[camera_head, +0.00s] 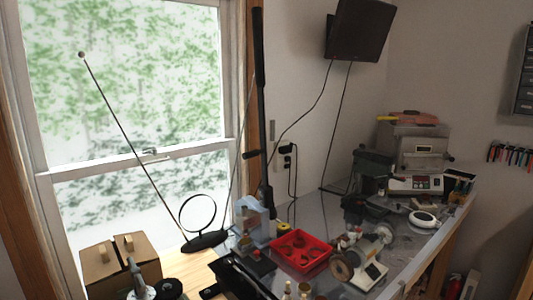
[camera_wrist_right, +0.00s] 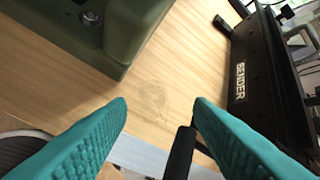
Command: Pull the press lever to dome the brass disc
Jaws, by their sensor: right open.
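A long black lever (camera_head: 260,90) with a thick grip at its top stands nearly upright in front of the window frame in the head view. Its lower end drops behind a blue-grey machine body (camera_head: 250,220) on the bench; I cannot tell for sure that this is the press. I cannot make out the brass disc. My right gripper (camera_wrist_right: 160,102), with teal ribbed fingers, is open and empty in the right wrist view, above the wooden bench top. A black bar (camera_wrist_right: 180,150) shows beside its right finger; I cannot tell whether they touch. My left gripper is not in view.
A black device marked BENDER (camera_wrist_right: 245,85) and a green metal machine (camera_wrist_right: 100,30) flank bare wood. In the head view, a red tray (camera_head: 300,250), a ring antenna (camera_head: 205,238), a cardboard box (camera_head: 105,270) and a small grinder (camera_head: 360,258) crowd the bench.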

